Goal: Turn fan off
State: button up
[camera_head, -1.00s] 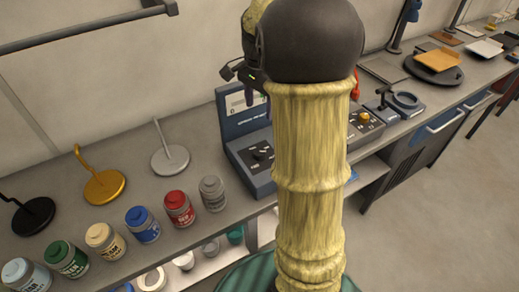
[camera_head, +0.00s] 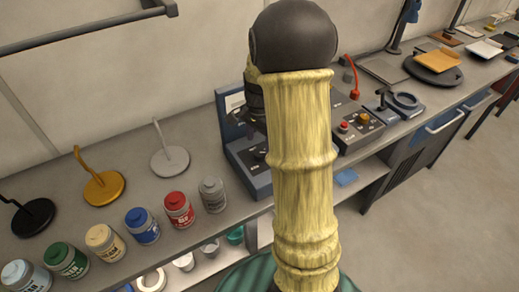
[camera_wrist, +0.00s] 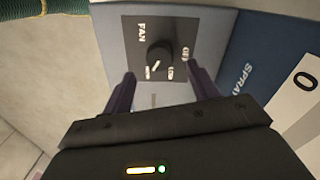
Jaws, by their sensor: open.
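The fan knob (camera_wrist: 159,56) is a round black dial on a dark plate marked FAN in the wrist view. Its pale pointer line slants toward the lower left; the small labels around it are hard to read. My gripper (camera_wrist: 161,73) is open, with one finger on each side of the knob in the picture and no visible contact. The grey-blue spray unit (camera_head: 231,112) carrying the plate stands on the bench in the head view. My arm hides part of the unit and the fingertips there.
A red-lidded jar (camera_head: 179,209) and a grey jar (camera_head: 213,195) stand left of the unit, in a row of several jars. A control box (camera_head: 353,128) with a red button is to the right. Round-based stands (camera_head: 170,161) are behind the jars.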

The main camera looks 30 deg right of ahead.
aim_at(260, 152)
notch_tip(260, 152, down, 5)
jog(key=shift+s+r, duration=0.1)
jog(key=shift+r, duration=0.05)
jog(key=shift+c, duration=0.5)
jog(key=c, duration=0.9)
